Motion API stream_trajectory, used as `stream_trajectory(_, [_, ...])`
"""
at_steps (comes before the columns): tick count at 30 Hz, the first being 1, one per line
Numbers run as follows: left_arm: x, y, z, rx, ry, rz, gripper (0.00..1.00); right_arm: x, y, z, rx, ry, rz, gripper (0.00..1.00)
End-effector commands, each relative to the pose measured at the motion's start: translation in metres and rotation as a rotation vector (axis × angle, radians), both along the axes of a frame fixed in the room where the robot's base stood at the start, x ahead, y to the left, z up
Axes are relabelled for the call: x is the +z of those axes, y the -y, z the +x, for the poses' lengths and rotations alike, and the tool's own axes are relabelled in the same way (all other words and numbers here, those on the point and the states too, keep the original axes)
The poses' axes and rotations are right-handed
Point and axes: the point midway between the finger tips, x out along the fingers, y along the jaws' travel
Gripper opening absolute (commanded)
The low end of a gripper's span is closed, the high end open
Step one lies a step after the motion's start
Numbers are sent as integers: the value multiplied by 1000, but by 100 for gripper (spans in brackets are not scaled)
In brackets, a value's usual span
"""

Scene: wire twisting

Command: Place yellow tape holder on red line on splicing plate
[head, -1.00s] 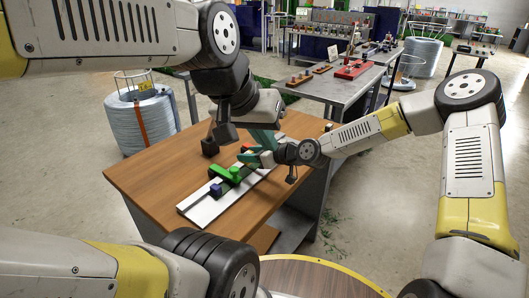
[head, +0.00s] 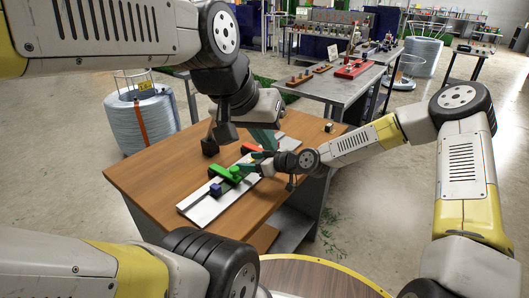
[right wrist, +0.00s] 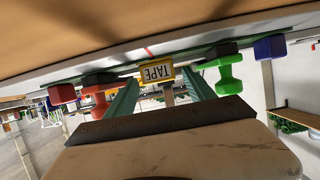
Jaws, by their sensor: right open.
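The yellow tape holder (right wrist: 157,72), marked TAPE, is upside down in the right wrist view, at the edge of the white splicing plate (head: 204,210). It lies in line with the red line (right wrist: 149,51) on the plate; whether it touches the plate is unclear. My right gripper (right wrist: 160,95) is open, its teal fingers either side of the holder with gaps. In the head view the right gripper (head: 260,160) is low over the plate, hiding most of the holder. My left gripper (head: 265,140) is above the plate's far part; its finger opening is unclear.
A green clamp (right wrist: 230,75) and a blue clamp (right wrist: 270,47) are on one side of the holder, a red clamp (right wrist: 97,103) on the other. The wooden table's (head: 150,180) front left is clear.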

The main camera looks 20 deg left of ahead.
Motion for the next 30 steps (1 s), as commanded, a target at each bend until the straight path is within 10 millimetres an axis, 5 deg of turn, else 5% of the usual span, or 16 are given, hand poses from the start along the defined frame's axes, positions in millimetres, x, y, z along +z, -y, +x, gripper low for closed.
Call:
stream_trajectory(18, [0,0,0,0,0,0,0,42,94,-31,-4,1,0,63])
stream_trajectory(30, [0,0,0,0,0,0,0,44,109,-38,0,-4,-29,63])
